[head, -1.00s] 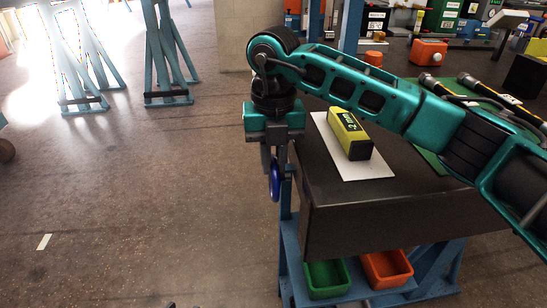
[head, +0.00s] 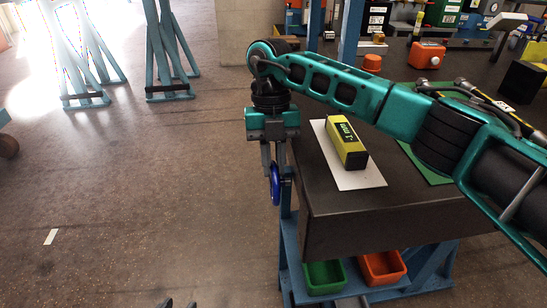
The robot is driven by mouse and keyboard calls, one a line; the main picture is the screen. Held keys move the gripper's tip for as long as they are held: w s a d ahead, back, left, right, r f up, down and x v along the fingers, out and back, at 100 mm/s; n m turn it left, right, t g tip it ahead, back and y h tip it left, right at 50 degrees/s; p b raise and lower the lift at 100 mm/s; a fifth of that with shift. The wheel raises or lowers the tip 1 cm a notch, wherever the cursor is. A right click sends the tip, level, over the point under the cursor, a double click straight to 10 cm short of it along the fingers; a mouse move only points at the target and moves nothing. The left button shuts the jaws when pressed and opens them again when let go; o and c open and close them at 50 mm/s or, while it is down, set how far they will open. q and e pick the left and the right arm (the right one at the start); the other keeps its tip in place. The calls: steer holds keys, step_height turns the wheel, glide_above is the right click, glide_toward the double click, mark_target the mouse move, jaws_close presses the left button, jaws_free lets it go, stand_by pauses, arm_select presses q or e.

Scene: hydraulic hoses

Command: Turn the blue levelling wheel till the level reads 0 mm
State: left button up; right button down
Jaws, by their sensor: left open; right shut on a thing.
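The blue levelling wheel (head: 275,190) sits at the left edge of the dark table, seen nearly edge-on. My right gripper (head: 272,172) points down from above and is shut on the wheel; its fingers hide part of the rim. The yellow and black level (head: 345,138) lies on a white plate (head: 355,180) on the table top. Its green display seems to read 1 mm, perhaps with a minus sign; it is small and tilted. My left gripper (head: 178,304) shows only as dark open fingertips at the bottom edge, far from the wheel.
Green (head: 325,276) and orange (head: 382,267) bins stand on the blue shelf under the table (head: 400,215). A green mat (head: 425,165) and hoses lie behind my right arm.

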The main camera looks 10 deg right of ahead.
steer(key=c, duration=1.4)
jaws_free()
steer(key=shift+o, duration=0.2)
steer(key=p+v, duration=0.2)
steer(key=v, duration=1)
steer(key=shift+r+p, duration=0.3)
steer(key=shift+r, duration=0.1)
steer(key=shift+w, duration=0.15)
